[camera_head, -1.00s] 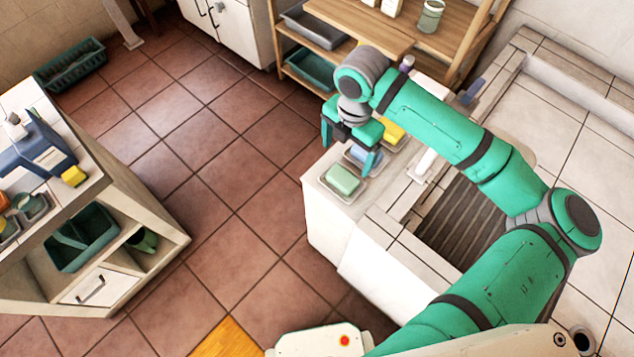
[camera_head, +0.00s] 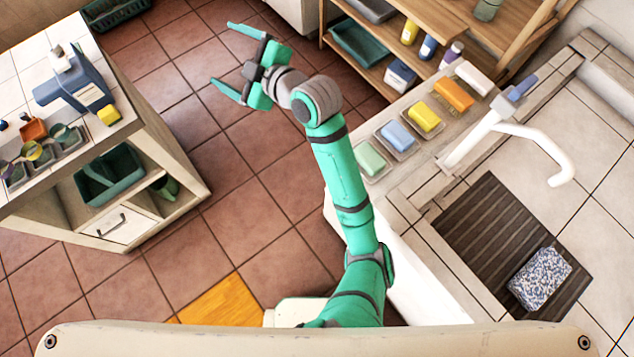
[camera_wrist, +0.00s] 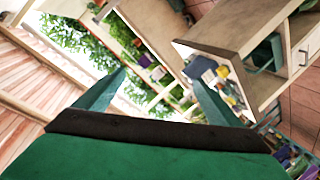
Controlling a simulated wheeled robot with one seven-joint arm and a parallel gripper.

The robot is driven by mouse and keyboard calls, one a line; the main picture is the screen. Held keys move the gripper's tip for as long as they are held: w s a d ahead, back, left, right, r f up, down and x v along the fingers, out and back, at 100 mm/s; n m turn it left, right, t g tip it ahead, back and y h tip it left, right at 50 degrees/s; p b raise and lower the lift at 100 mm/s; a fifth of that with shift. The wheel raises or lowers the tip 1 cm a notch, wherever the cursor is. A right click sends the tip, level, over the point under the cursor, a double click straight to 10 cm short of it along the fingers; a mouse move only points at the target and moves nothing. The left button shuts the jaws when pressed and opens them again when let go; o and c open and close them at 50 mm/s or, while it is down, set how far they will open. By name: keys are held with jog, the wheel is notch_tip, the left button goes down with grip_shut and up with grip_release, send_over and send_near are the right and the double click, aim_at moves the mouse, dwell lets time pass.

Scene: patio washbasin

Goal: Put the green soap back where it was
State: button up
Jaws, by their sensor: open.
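The green soap (camera_head: 369,158) lies in a dish at the near end of a row of soaps on the washbasin ledge. My gripper (camera_head: 238,62) is open and empty, held out over the tiled floor, up and left of the soap and well apart from it. In the wrist view my gripper (camera_wrist: 158,92) shows two spread fingers with nothing between them. The soap is not in the wrist view.
Blue soap (camera_head: 396,135), yellow soap (camera_head: 424,116), orange soap (camera_head: 454,95) and a pale bar (camera_head: 474,77) continue the row. A white faucet (camera_head: 530,135) stands beside them. A speckled sponge (camera_head: 540,279) lies on the dark slatted mat (camera_head: 462,232). A tiled cabinet (camera_head: 150,145) stands left; floor between is clear.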

jog(key=s+d+f+m+t+h, duration=0.45)
jog(key=s+f+m, duration=0.35)
jog(key=m, duration=0.2)
jog(key=s+d+f+m+t+h, duration=0.35)
jog(key=s+f+m+h, duration=0.25)
jog(key=s+f+m, duration=0.25)
jog(key=s+d+f+g, duration=0.1)
jog(key=s+d, duration=0.4)
jog(key=s, duration=0.6)
jog(key=s+d+f+g+h, duration=0.1)
jog(key=s+d, duration=0.5)
jog(key=s, duration=0.6)
jog(key=shift+n, duration=0.35)
jog(key=shift+f, duration=0.1)
